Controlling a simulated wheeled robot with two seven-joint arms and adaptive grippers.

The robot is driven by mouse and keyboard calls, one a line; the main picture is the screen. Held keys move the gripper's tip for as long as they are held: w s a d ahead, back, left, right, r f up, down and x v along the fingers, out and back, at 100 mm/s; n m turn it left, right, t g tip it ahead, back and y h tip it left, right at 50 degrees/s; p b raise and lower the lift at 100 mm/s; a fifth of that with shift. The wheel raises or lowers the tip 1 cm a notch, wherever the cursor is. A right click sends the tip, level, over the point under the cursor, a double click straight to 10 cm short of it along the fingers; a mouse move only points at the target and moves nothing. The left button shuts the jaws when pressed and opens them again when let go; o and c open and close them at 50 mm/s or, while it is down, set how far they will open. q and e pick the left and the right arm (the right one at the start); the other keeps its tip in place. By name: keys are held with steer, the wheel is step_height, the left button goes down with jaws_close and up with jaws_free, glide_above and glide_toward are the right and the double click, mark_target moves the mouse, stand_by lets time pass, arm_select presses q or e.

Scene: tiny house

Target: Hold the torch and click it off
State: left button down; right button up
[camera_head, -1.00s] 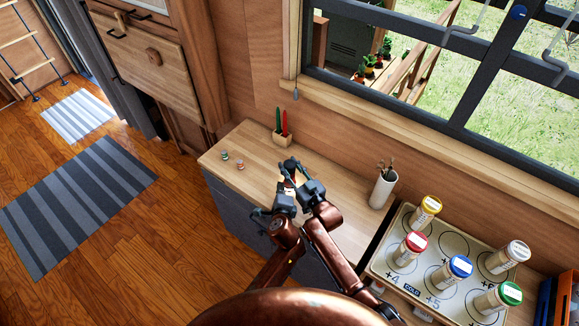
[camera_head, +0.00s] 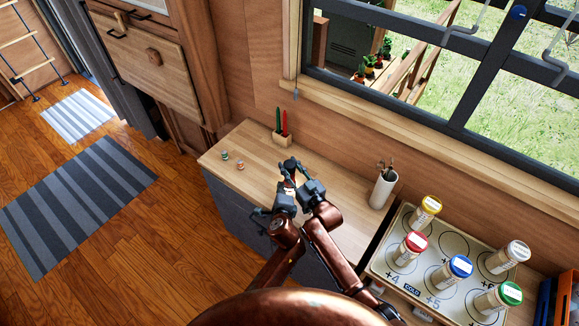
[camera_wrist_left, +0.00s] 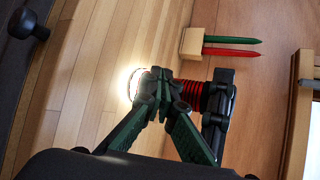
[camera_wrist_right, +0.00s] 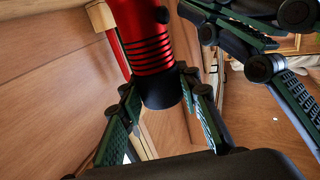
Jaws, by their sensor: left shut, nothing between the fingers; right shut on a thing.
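The red torch (camera_wrist_right: 143,35) has a black ribbed section and a black end in the right wrist view. A small dark button (camera_wrist_right: 162,15) shows on its side. In the left wrist view its red ribs (camera_wrist_left: 192,97) show, and its head (camera_wrist_left: 136,86) glows bright. My right gripper (camera_wrist_right: 160,88) is shut on the torch near its black end, above the counter. My left gripper (camera_wrist_left: 162,75) is shut and empty, its fingertips close beside the torch; contact cannot be told. In the head view both grippers hide most of the torch (camera_head: 289,182).
A tray (camera_head: 440,250) with several capped jars is at right. The counter's left part is mostly clear.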

arm_select(q)
steer(key=shift+w+d, duration=0.25)
steer(key=shift+w, duration=0.05)
steer(key=shift+w+d+r, duration=0.1)
steer(key=shift+w+d, duration=0.35)
steer(key=shift+w, duration=0.05)
stand_by(1.1)
steer(key=shift+s, duration=0.1)
steer(key=shift+s+a+r, duration=0.1)
steer(key=shift+s+a, duration=0.35)
steer(key=shift+s, duration=0.25)
steer(key=shift+s+a, duration=0.1)
steer(key=shift+a, duration=0.1)
steer(key=shift+s+a, duration=1.05)
steer(key=shift+s, duration=0.25)
steer(key=shift+s+a, duration=0.8)
steer(key=shift+s, duration=0.3)
